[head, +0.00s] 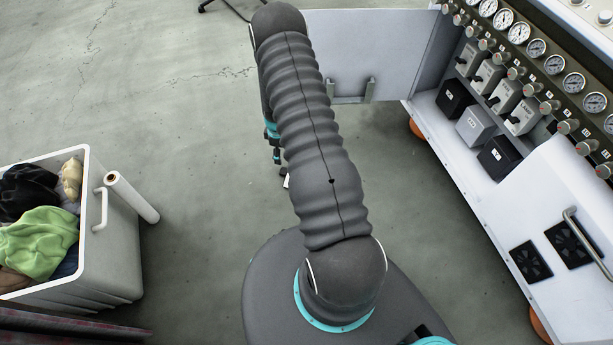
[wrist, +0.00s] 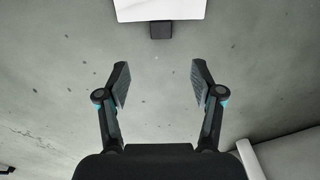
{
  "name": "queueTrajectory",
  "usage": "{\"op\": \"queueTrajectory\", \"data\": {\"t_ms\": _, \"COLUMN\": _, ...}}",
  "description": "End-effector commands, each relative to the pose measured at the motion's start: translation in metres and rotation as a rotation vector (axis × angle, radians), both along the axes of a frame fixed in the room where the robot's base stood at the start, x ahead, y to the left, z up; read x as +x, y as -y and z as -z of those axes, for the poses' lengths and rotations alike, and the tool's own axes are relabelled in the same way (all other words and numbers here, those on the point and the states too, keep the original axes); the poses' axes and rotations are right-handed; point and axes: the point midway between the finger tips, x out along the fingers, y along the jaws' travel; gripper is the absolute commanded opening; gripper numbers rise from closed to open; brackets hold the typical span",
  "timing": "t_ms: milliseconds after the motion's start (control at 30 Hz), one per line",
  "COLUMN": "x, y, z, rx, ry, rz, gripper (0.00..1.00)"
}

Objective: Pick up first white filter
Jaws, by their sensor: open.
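My gripper (wrist: 160,82) is open and empty in the wrist view, its two dark fingers spread over bare floor. In the head view it is mostly hidden behind my grey-sleeved arm. Several pale box-shaped units with black knobs (head: 487,76) sit in the open cabinet at the right, below the gauges. In front of them are two black boxes (head: 455,99) (head: 498,156) and a grey box (head: 475,126) between. I cannot tell which of these is the first white filter. My gripper is well left of and apart from them.
A row of gauges (head: 537,47) tops the cabinet (head: 450,150). An open panel (head: 350,50) stands behind my arm. A white bin (head: 118,240) of cloths is at left, a paper roll (head: 132,197) at its side. In the wrist view, a white panel (wrist: 150,9) with a dark block lies ahead.

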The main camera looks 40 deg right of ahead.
Motion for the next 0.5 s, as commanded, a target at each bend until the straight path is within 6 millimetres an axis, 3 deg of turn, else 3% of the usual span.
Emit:
{"op": "queueTrajectory", "data": {"t_ms": 233, "x": -0.001, "y": -0.001, "z": 0.045, "rx": 0.001, "ry": -0.002, "rz": 0.0, "gripper": 0.67}}
{"op": "queueTrajectory", "data": {"t_ms": 500, "x": 0.0, "y": -0.001, "z": 0.062, "rx": 0.001, "ry": -0.001, "rz": 0.0, "gripper": 0.67}}
